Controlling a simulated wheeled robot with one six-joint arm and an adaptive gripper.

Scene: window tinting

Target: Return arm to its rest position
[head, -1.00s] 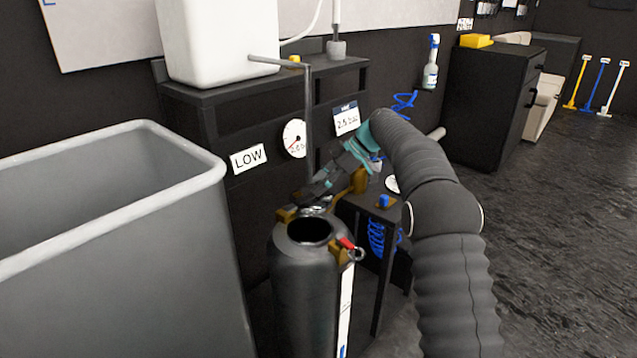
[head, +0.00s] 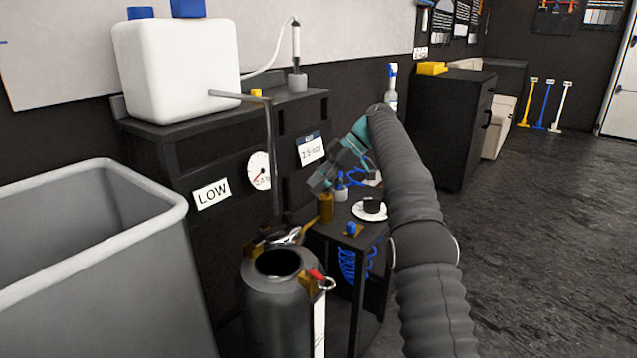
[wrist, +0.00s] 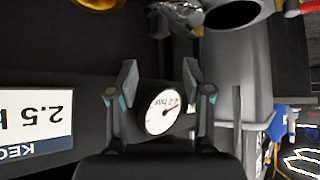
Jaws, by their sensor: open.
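My gripper (head: 322,178) is at the end of my grey sleeved arm in the head view, raised above the small black side table and in front of the black bench. In the wrist view its two fingers (wrist: 160,85) stand wide apart with nothing held between them. A round pressure gauge (wrist: 163,112) shows beyond the fingers there. The same gauge (head: 259,171) is on the bench front in the head view, left of my gripper.
A dark pressure tank (head: 277,310) with an open mouth stands below my gripper. A large grey bin (head: 90,285) is at left. A white water container (head: 178,68) sits on the bench (head: 200,122). A black cabinet (head: 448,125) is farther back. Open floor (head: 545,230) lies at right.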

